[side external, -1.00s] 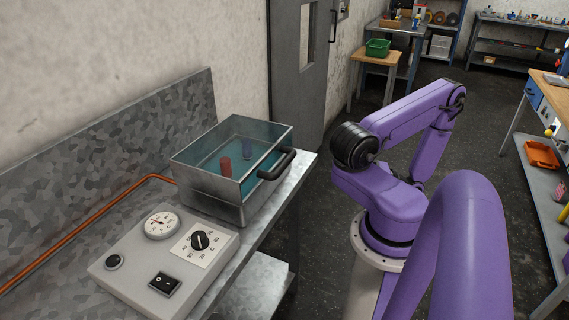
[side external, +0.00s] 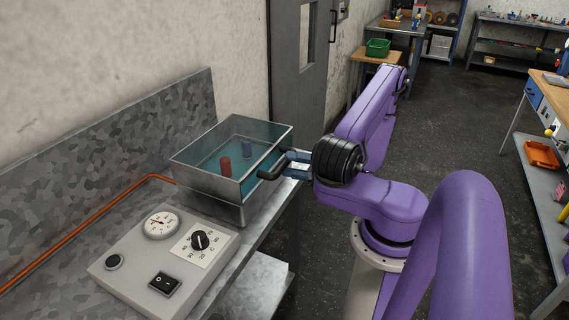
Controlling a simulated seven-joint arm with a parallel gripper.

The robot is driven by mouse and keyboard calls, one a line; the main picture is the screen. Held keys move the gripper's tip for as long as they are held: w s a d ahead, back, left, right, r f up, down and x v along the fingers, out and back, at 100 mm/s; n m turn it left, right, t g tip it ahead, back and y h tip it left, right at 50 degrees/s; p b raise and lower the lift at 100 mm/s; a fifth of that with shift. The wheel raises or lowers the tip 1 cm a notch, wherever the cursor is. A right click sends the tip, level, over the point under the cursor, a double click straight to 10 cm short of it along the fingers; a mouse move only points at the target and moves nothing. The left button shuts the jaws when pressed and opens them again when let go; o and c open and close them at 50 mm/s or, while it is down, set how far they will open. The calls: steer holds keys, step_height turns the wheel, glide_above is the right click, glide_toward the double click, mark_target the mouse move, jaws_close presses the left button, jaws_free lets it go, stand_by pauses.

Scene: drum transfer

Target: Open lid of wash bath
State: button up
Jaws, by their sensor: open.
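The wash bath (side external: 212,203) is a metal box on the galvanized bench at the left. Its transparent lid is down on top, with a metal rim (side external: 265,126) and a dark curved handle (side external: 273,170) on the right-front side. A red cylinder (side external: 225,166) and a blue cylinder (side external: 247,148) show inside in teal liquid. My gripper (side external: 287,166) has blue-grey fingers and is open at the handle, reaching in from the right. I cannot tell whether the fingers touch the handle or sit around it.
A control box (side external: 165,262) with a gauge, a dial and a switch stands in front of the bath. A copper pipe (side external: 95,225) runs along the back panel. A grey door (side external: 300,60) is behind.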

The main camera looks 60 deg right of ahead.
steer(key=shift+x, duration=1.4)
jaws_close()
steer(key=shift+r, duration=0.1)
